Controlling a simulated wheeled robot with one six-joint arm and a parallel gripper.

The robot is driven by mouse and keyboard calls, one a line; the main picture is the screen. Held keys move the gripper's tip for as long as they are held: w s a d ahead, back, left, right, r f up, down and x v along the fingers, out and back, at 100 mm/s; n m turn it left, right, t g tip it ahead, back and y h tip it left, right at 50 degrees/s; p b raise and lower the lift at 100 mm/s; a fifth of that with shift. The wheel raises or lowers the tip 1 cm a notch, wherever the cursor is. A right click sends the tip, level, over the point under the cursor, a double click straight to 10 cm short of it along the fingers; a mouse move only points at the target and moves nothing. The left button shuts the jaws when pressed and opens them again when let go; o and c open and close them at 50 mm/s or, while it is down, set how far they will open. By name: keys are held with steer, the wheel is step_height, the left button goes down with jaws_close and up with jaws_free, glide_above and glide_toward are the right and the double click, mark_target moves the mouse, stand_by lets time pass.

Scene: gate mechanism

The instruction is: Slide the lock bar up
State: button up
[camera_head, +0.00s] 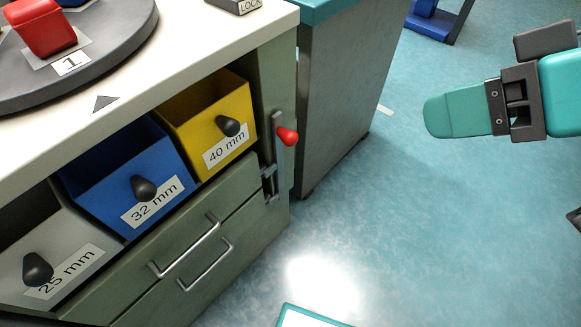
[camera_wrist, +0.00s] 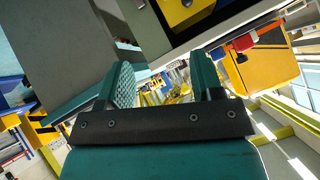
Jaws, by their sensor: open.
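The lock bar (camera_head: 278,165) is a thin grey upright bar on the right end of the cabinet front, beside the drawers. A red knob (camera_head: 287,136) sticks out near its upper part, and the bar passes by small metal brackets (camera_head: 268,172). My gripper (camera_head: 450,115) is well to the right of the bar in the head view, over the open floor and apart from everything. In the wrist view my gripper (camera_wrist: 163,80) has its two teal fingers spread with nothing between them. I cannot make out the lock bar for certain in the wrist view.
A yellow bin (camera_head: 212,118), a blue bin (camera_head: 130,180) and a light bin (camera_head: 60,260) sit in the cabinet (camera_head: 190,65). Two drawer handles (camera_head: 185,250) stick out below. A grey teal-topped cabinet (camera_head: 345,85) stands just behind.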

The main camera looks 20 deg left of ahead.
steer(key=w+a+f+n+t+y+b, duration=0.1)
steer(key=a+f+y+b, duration=0.1)
steer(key=f+b, duration=0.65)
steer(key=w+a+f+t+y+b, duration=0.1)
steer(key=a+f+y+b, duration=0.1)
steer(key=f+b, duration=0.6)
steer(key=t+y+b, duration=0.3)
steer(key=b, duration=0.4)
glide_toward(295, 141)
steer(key=shift+m, duration=0.3)
steer(key=p+x, duration=0.3)
steer(key=x, duration=0.8)
steer(key=shift+w+a+f, duration=0.1)
steer(key=shift+w+a, duration=0.05)
steer(key=shift+a, duration=0.05)
